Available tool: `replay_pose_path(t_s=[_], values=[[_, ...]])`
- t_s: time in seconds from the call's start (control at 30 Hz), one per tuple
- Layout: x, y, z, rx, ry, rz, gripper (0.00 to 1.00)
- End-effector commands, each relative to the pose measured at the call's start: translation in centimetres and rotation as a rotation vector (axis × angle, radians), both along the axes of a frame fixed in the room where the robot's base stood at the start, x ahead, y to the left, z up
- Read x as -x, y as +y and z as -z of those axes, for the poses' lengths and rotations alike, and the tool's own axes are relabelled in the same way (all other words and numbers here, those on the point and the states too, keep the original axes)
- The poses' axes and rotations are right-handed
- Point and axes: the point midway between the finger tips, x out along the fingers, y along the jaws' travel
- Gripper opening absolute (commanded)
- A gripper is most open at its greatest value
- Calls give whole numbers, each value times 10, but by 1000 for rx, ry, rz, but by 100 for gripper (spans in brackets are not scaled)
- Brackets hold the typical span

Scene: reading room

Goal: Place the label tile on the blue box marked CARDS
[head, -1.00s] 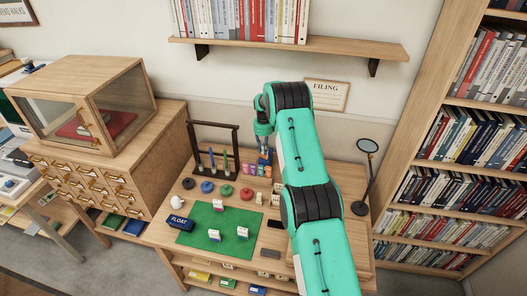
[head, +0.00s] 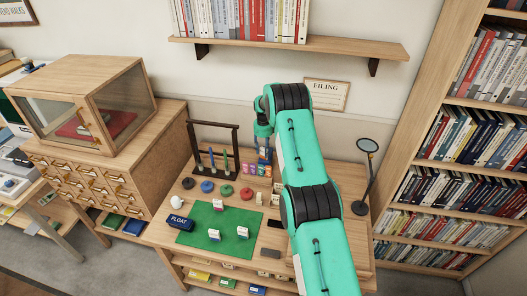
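My gripper (head: 263,146) is at the back of the desk, pointing down, beside the dark rack. The fingers are too small and partly hidden to tell open from shut. I cannot read the word CARDS anywhere. Small upright white pieces with coloured tops stand on the green mat (head: 196,215), one at the back (head: 218,204) and two nearer the front (head: 214,235) (head: 242,232). I cannot pick out the label tile for certain.
A dark blue case marked FLOAT (head: 179,223) lies at the mat's left edge. Red (head: 226,190), blue and green round pieces sit behind the mat. Several small coloured blocks (head: 250,169) stand close to my gripper. A magnifier (head: 361,207) stands at the right.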

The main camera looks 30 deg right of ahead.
Motion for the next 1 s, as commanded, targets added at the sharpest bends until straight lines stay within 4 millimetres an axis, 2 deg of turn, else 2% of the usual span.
replay_pose_path(t_s=[0.17,0.37,0.8,1.0], values=[[0,0,-6,0,0,0,38],[-1,0,-24,1,-1,0,38],[-1,0,-93,1,-3,0,38],[0,0,-115,1,-1,0,38]])
